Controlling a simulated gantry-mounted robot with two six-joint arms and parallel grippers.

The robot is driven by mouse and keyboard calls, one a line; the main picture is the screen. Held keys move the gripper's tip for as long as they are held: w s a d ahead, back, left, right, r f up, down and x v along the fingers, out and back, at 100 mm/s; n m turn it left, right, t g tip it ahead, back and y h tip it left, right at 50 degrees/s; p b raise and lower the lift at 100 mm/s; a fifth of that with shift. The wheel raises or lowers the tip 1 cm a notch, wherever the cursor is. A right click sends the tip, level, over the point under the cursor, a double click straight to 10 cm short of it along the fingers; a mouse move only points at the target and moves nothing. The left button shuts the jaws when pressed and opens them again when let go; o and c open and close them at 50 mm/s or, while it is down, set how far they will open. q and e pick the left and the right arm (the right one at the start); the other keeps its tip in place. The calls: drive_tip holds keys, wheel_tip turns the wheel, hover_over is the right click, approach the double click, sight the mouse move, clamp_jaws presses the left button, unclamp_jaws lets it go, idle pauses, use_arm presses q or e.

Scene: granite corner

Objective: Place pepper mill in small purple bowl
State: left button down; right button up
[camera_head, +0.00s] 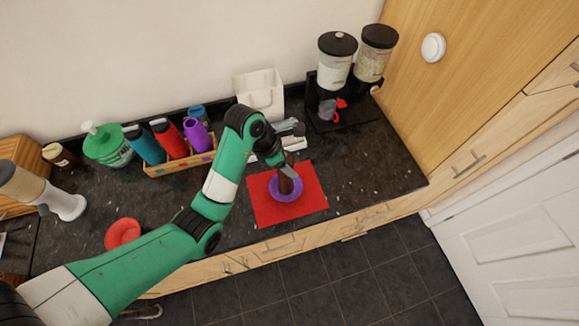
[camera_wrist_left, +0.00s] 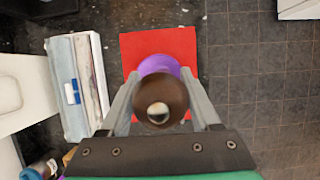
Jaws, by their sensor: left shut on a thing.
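The brown pepper mill (camera_head: 286,184) is upright at the small purple bowl (camera_head: 286,195), with its lower end over or inside it; I cannot tell if it touches the bottom. The bowl sits on a red mat (camera_head: 312,201) on the dark counter. My left gripper (camera_head: 285,173) is shut on the pepper mill. In the left wrist view the mill's round dark top (camera_wrist_left: 160,100) lies between the fingers of my left gripper (camera_wrist_left: 160,92) and hides part of the purple bowl (camera_wrist_left: 158,65). The red mat (camera_wrist_left: 137,44) shows around it. My right gripper is not in view.
A wooden rack (camera_head: 182,164) holds several coloured bottles at the back. A red bowl (camera_head: 122,233) stands at the front left. A double cereal dispenser (camera_head: 336,62) is at the back right, and a white holder (camera_head: 261,92) is against the wall. The counter right of the mat is clear.

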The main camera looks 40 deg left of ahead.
sight(285, 184)
use_arm(q)
drive_tip(key=f+b, duration=0.3)
drive_tip(key=shift+w+a+f, duration=0.35)
drive_tip(key=shift+w+a, duration=0.05)
drive_tip(key=shift+s+d+f+b, duration=0.1)
drive_tip(key=shift+d+f+b, duration=0.05)
drive_tip(key=shift+f+b, duration=0.3)
drive_tip(key=shift+r, duration=0.35)
drive_tip(key=shift+f, duration=0.25)
drive_tip(key=shift+c, duration=0.6)
unclamp_jaws()
drive_tip(key=shift+r, duration=0.1)
drive_tip(key=shift+r, duration=0.1)
